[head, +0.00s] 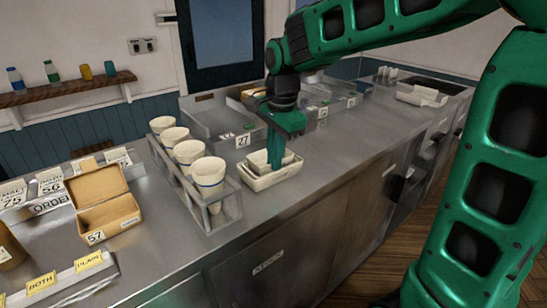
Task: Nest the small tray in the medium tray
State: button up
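The medium tray (262,184), cream-coloured and shallow, stands on the steel counter near the middle of the head view. The small tray (256,162), also cream, shows within the medium tray's outline, its rim above the larger rim. I cannot tell whether it rests on the floor of the medium tray or is held just above it. My gripper (276,164) points down over the small tray, with its teal fingers reaching into the tray area. The fingers look close together, but whether they pinch the small tray's wall is too small to tell.
A rack (208,209) of several paper cups stands left of the trays. A cardboard box (104,201) lies farther left. Steel bins marked 27 (243,141) stand behind. More pale trays (421,97) sit at the right back. The counter right of the trays is clear.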

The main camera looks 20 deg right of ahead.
jog(key=shift+o, duration=1.2)
notch_tip(320, 180, up, 11)
jog(key=s, duration=0.1)
jog(key=shift+s+d+f, duration=0.15)
jog(key=shift+d, duration=0.05)
jog(key=s+d+f+n, duration=0.3)
jog(key=s+d+f, duration=0.2)
jog(key=s, duration=0.3)
jog(key=s+d+f+n+g, duration=0.1)
jog(key=s+d+f+n, duration=0.1)
jog(key=s+d+f, duration=0.4)
jog(key=s+d+f+n, duration=0.3)
jog(key=s+d+f, duration=0.2)
jog(key=s, duration=0.7)
jog(key=shift+d+f+n+g, duration=0.3)
jog(key=shift+d+f, duration=0.05)
jog(key=shift+d, duration=0.35)
